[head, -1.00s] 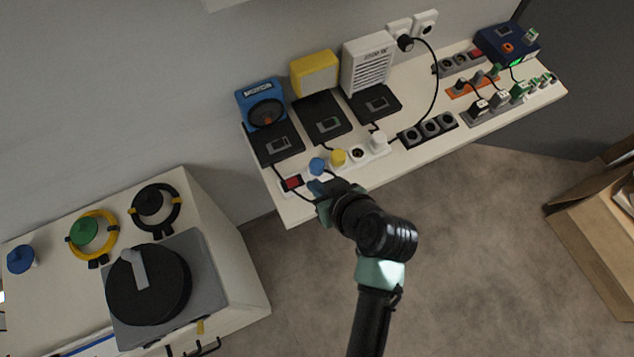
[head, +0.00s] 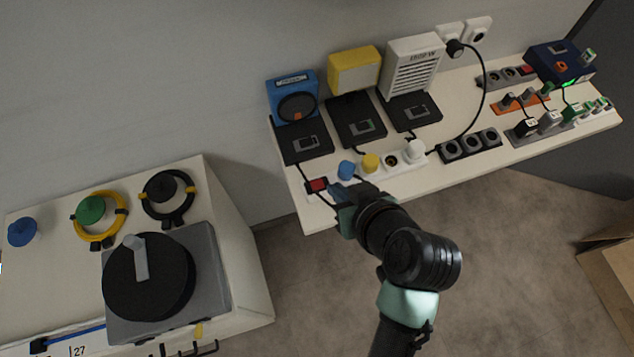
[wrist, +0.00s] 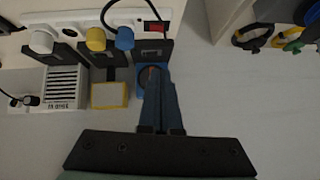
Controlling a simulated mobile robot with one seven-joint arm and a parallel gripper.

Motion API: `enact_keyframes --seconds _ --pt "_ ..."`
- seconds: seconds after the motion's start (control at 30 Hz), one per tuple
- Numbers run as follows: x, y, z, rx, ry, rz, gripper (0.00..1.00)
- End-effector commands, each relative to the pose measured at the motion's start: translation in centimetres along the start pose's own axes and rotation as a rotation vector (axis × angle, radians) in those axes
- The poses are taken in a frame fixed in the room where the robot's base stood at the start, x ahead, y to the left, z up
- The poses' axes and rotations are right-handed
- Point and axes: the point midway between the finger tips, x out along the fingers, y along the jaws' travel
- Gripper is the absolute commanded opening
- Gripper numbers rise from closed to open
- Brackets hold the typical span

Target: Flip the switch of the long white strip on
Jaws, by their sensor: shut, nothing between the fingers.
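The long white strip (head: 408,167) lies along the near part of the white bench at its left end. Its red switch (head: 317,185) sits at the strip's left end; whether it is lit is unclear. Blue (head: 346,170), yellow (head: 370,163) and white (head: 414,150) plugs stand in the strip, and one socket is empty. My gripper (head: 337,190) is shut and empty, just right of the switch and near the blue plug. In the wrist view the strip (wrist: 70,17) and switch (wrist: 153,27) show at the top, beyond my fingertips (wrist: 153,70). Contact cannot be told.
Black pads with a blue device (head: 291,97), a yellow box (head: 354,70) and a white heater-like unit (head: 414,66) stand behind the strip. A black strip (head: 470,145) lies to its right. A cable (head: 322,199) runs beside the switch. A cabinet with a turntable-like device (head: 150,280) stands left.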

Motion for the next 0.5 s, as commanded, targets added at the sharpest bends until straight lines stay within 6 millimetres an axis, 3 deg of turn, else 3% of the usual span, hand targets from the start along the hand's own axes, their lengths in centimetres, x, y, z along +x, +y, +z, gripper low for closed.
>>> enact_keyframes --seconds 0.17,0.5 --pt "1.7 0.0 0.0 0.0 -0.002 -0.003 0.0" --pt "8.5 -0.1 0.0 -0.002 -0.001 -0.002 0.0"
